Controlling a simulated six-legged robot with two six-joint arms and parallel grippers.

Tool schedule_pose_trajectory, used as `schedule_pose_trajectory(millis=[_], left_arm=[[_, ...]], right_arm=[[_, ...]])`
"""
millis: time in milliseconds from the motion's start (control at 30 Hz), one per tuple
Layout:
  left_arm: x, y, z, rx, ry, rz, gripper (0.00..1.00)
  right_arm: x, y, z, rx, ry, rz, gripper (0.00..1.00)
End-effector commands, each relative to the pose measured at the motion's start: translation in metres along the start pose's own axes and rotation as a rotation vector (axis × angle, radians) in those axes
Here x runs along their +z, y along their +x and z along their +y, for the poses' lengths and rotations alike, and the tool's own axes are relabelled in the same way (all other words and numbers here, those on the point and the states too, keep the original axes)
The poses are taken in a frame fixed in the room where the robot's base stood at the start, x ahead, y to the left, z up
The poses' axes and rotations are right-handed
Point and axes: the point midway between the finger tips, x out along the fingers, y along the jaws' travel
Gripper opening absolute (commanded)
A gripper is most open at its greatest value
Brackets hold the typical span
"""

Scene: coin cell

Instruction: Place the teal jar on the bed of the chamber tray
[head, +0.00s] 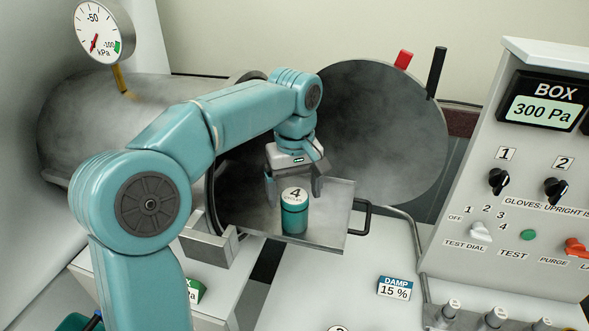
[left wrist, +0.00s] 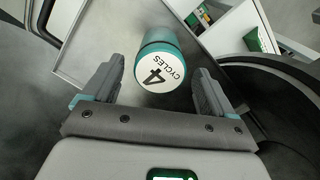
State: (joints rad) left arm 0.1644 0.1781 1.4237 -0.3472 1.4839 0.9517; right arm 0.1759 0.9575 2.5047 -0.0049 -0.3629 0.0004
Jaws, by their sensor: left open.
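The teal jar (head: 294,214) has a white lid marked "4 CYCLES" and stands upright on the metal chamber tray (head: 333,217). The tray reaches out of the round chamber opening and has a dark handle at its right end. My left gripper (head: 294,190) is open above the jar, with a finger on each side near the lid. In the left wrist view the jar (left wrist: 161,62) shows beyond and between the spread fingers (left wrist: 159,78), with visible gaps on both sides. The jar's base is partly hidden by its lid there. My right gripper is in neither view.
The chamber's round door (head: 385,130) stands open behind the tray. A control panel (head: 515,190) with knobs and a 300 Pa display stands at right. A pressure gauge (head: 98,32) is at upper left.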

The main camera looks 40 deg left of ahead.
Motion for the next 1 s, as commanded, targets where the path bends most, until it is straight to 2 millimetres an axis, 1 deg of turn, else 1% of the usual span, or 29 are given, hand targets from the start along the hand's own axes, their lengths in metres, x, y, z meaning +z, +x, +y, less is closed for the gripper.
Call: schedule_pose_trajectory(millis=[33,100,200,333,467,1000], left_arm=[[0.000,-0.014,0.001,0.004,0.001,0.002,0.86],[0.000,-0.030,0.001,0.003,0.002,0.001,0.86],[0.000,-0.048,0.001,0.001,0.002,0.000,0.86],[0.000,-0.062,0.001,0.001,0.002,0.000,0.86],[0.000,-0.066,0.000,0.000,0.002,-0.001,0.86],[0.000,-0.066,0.000,-0.001,0.001,-0.001,0.86]], right_arm=[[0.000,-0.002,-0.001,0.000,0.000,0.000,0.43],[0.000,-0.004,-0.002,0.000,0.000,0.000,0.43],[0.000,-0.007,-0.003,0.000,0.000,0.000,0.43],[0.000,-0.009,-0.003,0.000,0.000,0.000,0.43],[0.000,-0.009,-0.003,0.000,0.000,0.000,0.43],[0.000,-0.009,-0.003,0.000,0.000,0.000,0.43]])
